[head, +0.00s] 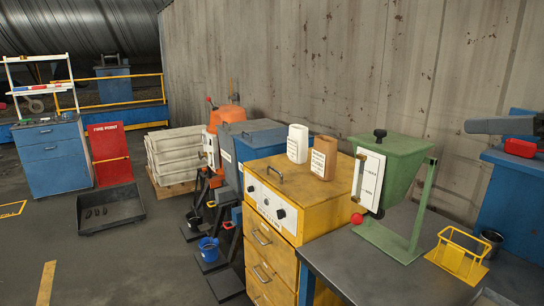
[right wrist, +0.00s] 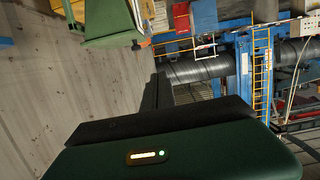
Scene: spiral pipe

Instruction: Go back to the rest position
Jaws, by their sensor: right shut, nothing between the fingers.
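My right gripper (right wrist: 160,92) shows in the right wrist view. Its dark fingers are together and hold nothing. It is in the air, apart from the green hopper (right wrist: 108,20) at the top left of that view. In the head view, only a small dark shape (head: 494,298) at the bottom right edge may be part of this gripper. The green hopper also stands on the grey bench in the head view (head: 398,165). My left gripper is in neither view.
The grey bench (head: 345,265) holds a yellow wire holder (head: 460,255) and a dark cup (head: 490,242). A yellow drawer cabinet (head: 265,250) carries white (head: 297,143) and brown (head: 324,158) containers. A corrugated wall (head: 300,60) rises behind. Open floor (head: 110,255) lies left.

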